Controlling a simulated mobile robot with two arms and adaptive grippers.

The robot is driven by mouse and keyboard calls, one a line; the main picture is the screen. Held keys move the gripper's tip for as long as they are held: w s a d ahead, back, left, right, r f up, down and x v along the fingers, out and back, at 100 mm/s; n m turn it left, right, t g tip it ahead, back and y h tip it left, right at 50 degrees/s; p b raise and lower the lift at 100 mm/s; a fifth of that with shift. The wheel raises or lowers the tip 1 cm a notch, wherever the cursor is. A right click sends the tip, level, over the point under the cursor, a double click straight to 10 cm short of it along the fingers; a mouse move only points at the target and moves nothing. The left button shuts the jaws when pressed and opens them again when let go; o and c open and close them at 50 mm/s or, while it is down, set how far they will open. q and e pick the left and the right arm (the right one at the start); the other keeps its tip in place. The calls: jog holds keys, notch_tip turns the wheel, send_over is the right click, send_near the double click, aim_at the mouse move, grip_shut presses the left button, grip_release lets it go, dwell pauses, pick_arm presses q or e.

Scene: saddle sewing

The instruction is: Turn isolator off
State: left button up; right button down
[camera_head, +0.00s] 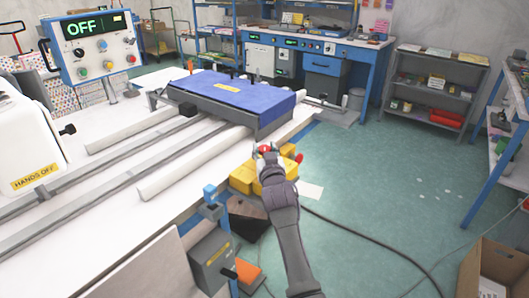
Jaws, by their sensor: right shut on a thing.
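My right gripper (267,153) is over a yellow box (242,178) at the table's right edge, shut on a red knob (265,148) that shows between its fingers. The gripper and wrist hide much of the yellow box. Another red part (298,158) sticks out at the box's right side. The frame does not label which device is the isolator. A blue control panel (95,48) at the upper left has a display reading OFF in green. My left gripper is not in view.
A grey box (212,262) with a black handle is mounted below the table's front edge. A blue padded block (230,95) lies on the rails of the white table (165,215). A black cable (370,235) crosses the green floor. A cardboard box (480,272) stands lower right.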

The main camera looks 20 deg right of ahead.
jog(key=shift+r, duration=0.1)
jog(key=c, duration=0.6)
grip_release()
jog(key=shift+v, duration=3.75)
